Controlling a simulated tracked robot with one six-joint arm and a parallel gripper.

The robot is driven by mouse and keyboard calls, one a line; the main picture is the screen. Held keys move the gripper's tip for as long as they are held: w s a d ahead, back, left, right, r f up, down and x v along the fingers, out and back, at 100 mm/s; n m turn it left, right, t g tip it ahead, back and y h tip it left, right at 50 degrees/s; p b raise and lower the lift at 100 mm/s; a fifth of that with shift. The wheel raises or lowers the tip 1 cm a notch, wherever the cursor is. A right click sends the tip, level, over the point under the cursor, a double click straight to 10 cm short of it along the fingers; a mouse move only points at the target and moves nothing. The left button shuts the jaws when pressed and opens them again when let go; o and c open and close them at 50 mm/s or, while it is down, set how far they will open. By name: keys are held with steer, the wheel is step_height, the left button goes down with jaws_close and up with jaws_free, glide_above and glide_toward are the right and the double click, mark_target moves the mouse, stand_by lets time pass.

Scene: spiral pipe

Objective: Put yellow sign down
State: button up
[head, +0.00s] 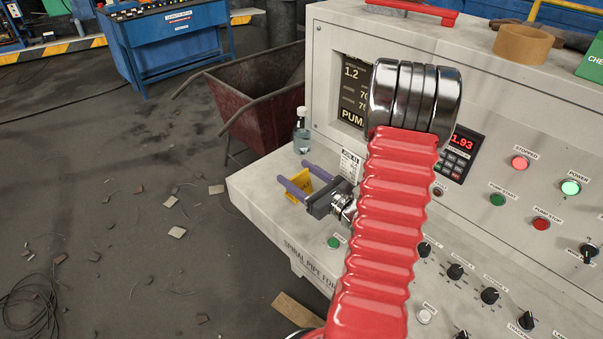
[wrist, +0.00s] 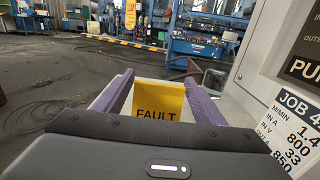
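The yellow sign (head: 299,184) is at the left end of the grey console ledge in the head view. In the wrist view the sign (wrist: 159,101) shows the word FAULT. My gripper (head: 293,174) has its two purple fingers well apart, one on each side of the sign. The sign's lower part is hidden, by the gripper body in the wrist view. I cannot tell whether its base touches the ledge.
A clear bottle (head: 301,134) stands on the ledge behind the sign. The console panel with a job label (head: 349,164) rises on the right. A red wheelbarrow (head: 262,98) stands behind the ledge. The floor to the left has scattered debris.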

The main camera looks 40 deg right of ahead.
steer(key=shift+o, duration=1.2)
steer(key=shift+s, duration=0.1)
steer(key=shift+s+d, duration=0.15)
steer(key=shift+s, duration=5.75)
